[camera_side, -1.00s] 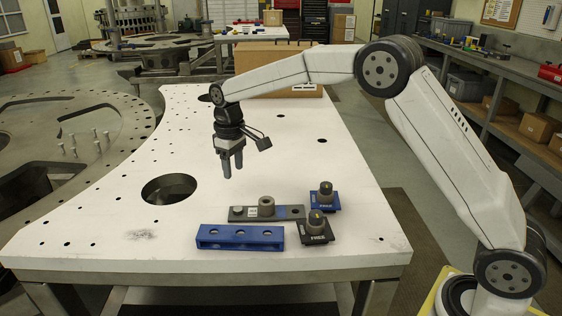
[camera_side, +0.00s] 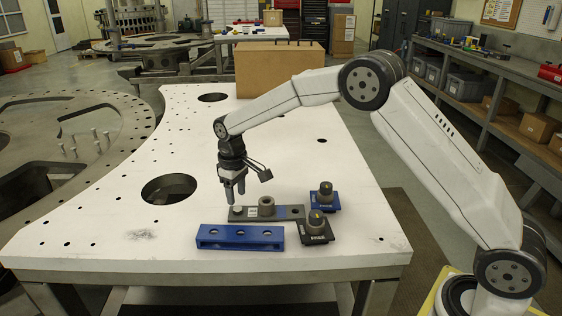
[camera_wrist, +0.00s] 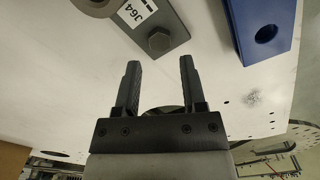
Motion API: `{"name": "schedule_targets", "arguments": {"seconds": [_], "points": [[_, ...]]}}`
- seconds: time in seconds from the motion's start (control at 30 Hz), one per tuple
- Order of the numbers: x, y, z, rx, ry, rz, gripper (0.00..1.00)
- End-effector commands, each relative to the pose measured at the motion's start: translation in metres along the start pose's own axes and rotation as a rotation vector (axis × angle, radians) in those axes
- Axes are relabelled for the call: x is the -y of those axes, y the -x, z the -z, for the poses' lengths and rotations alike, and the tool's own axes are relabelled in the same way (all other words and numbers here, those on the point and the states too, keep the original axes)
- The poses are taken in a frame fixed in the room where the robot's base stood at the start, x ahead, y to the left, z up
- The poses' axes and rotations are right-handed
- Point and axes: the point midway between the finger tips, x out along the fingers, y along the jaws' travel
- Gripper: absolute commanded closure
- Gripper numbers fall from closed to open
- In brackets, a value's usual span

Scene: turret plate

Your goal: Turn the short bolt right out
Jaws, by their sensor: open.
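The short bolt (camera_side: 238,209) is a low hex head at the left end of a grey plate (camera_side: 283,213). In the wrist view the bolt's hex head (camera_wrist: 159,41) shows on the plate's end, next to a white label marked J64. My gripper (camera_side: 236,202) is just above and behind the bolt's end of the plate. In the wrist view my gripper (camera_wrist: 160,62) is open and empty, its two fingers apart, with the bolt head a little beyond the fingertips.
A grey collar (camera_side: 267,205) stands on the plate. A blue block with holes (camera_side: 240,243) lies in front. Two dark knobs on bases (camera_side: 316,228) (camera_side: 325,196) stand at right. A large hole (camera_side: 169,188) is in the white table at left. A cardboard box (camera_side: 270,69) stands behind.

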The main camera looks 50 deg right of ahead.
Motion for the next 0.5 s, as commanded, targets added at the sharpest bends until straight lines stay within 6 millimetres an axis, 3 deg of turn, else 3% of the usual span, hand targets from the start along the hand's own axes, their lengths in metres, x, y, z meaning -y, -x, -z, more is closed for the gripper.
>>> {"name": "schedule_targets", "arguments": {"seconds": [0.3, 0.5], "points": [[0.0, -0.045, -0.001, 0.002, 0.0, 0.0, 0.47], [0.0, -0.042, 0.0, -0.001, -0.163, 0.0, 0.47]]}}
